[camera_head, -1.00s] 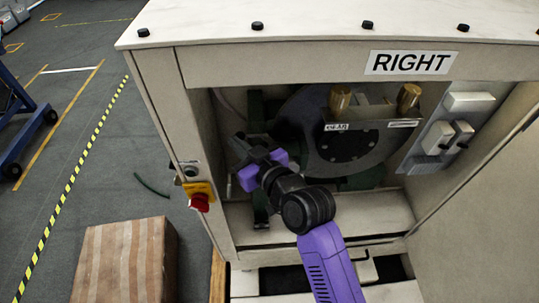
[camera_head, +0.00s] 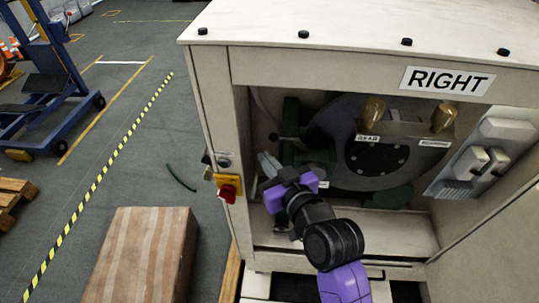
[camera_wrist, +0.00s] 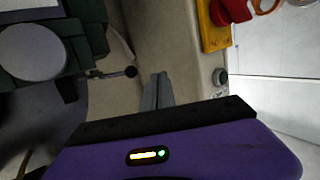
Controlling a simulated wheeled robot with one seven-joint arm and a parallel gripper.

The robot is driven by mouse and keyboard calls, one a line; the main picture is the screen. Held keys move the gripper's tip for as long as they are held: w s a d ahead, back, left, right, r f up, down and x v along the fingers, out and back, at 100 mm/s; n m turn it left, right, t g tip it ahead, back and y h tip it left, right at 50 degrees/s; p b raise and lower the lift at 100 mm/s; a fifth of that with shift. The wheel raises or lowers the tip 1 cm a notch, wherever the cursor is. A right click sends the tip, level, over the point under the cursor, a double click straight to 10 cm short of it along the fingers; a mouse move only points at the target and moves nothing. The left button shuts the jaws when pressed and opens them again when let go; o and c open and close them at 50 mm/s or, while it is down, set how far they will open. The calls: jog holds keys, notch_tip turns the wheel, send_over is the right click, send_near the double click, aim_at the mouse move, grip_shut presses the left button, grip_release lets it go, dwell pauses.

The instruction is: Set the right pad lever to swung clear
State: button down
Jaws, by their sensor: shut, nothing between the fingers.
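A short lever with a black ball knob (camera_wrist: 130,71) sticks out of a dark green block (camera_wrist: 85,38) in the wrist view. It looks like the pad lever, and its knob also shows in the head view (camera_head: 273,137) at the left of the open bay. My gripper (camera_head: 267,163) is inside the left edge of the bay, just below the knob. In the wrist view its grey fingers (camera_wrist: 157,88) are together and empty, a little to the right of the knob and apart from it. My purple wrist hides part of the bay's lower left.
The cabinet (camera_head: 215,100) has a red stop button (camera_head: 228,192) on its left front post, close to my gripper. A dark wheel (camera_head: 350,170) fills the bay behind brass cylinders (camera_head: 372,110). Grey switches (camera_head: 485,162) sit at right. A striped box (camera_head: 142,255) stands on the floor.

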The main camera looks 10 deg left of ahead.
jog(key=s+r, duration=0.1)
jog(key=s, duration=0.6)
jog(key=shift+s+d+r+b, duration=0.15)
jog(key=shift+d+r+b, duration=0.05)
jog(key=shift+d+b, duration=0.1)
